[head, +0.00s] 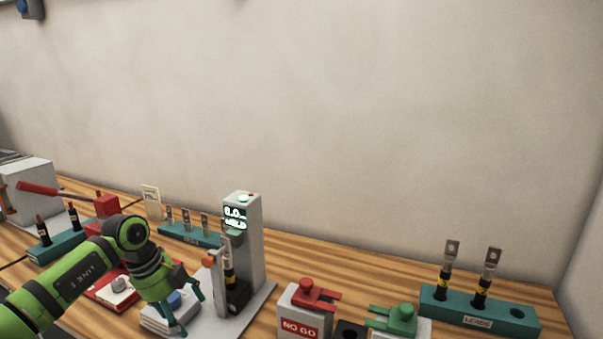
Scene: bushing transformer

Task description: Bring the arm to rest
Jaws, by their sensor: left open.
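My left arm, green and black, comes in from the lower left. My left gripper (191,318) is open and points down beside a blue button (174,299) on a white block. Nothing shows between its fingers. A grey test device (254,240) with a lit green display stands just to the right of the gripper. A black lead with a metal lug (229,270) stands upright at the front of this device, apart from the gripper. My right gripper is not in view.
A teal rack (436,304) labelled LEADS holds two leads at right. A red NO GO block (300,322) and a green-topped block (402,318) stand at front centre. Another teal rack (190,238) with lugs stands behind. A red-handled machine (30,182) is at far left; a wall closes the back.

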